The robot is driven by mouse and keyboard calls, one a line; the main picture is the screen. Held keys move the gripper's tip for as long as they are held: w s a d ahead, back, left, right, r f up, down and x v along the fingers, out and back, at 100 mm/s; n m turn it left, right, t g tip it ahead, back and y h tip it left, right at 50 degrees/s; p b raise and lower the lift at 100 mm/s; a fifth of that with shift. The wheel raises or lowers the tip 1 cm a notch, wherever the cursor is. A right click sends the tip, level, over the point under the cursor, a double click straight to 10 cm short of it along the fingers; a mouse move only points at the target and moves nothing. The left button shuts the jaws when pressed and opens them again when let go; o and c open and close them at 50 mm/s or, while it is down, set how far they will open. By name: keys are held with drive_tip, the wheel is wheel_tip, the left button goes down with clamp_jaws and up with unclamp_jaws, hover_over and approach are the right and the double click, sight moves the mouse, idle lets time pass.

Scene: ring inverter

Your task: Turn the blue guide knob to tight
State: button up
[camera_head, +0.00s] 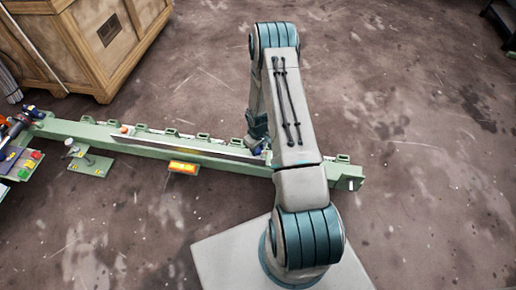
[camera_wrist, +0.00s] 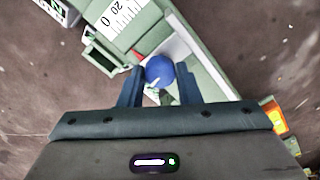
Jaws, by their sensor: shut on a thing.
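The blue guide knob (camera_wrist: 159,71) shows in the wrist view as a round blue ball at the edge of the green rail (camera_wrist: 205,75). My gripper (camera_wrist: 160,82) has one finger on each side of the knob and is shut on it. In the head view, my gripper is mostly hidden behind my arm at the rail, with only a dark part (camera_head: 257,128) showing. A white scale (camera_wrist: 118,18) with the numbers 20 and 0 lies beside the knob, and a red mark (camera_wrist: 139,56) is near it. I cannot tell how far the knob is turned.
The long green rail crosses the head view (camera_head: 215,150). A panel with colored buttons (camera_head: 20,163) is at the left. A wooden crate (camera_head: 95,45) stands behind.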

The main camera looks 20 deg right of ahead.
sight(258, 150)
drive_tip(key=shift+w, duration=0.1)
idle(0.3)
drive_tip(key=o, duration=1)
drive_tip(key=shift+c, duration=0.2)
wheel_tip(258, 150, up, 14)
drive_tip(key=p, duration=0.4)
drive_tip(key=shift+f, duration=0.1)
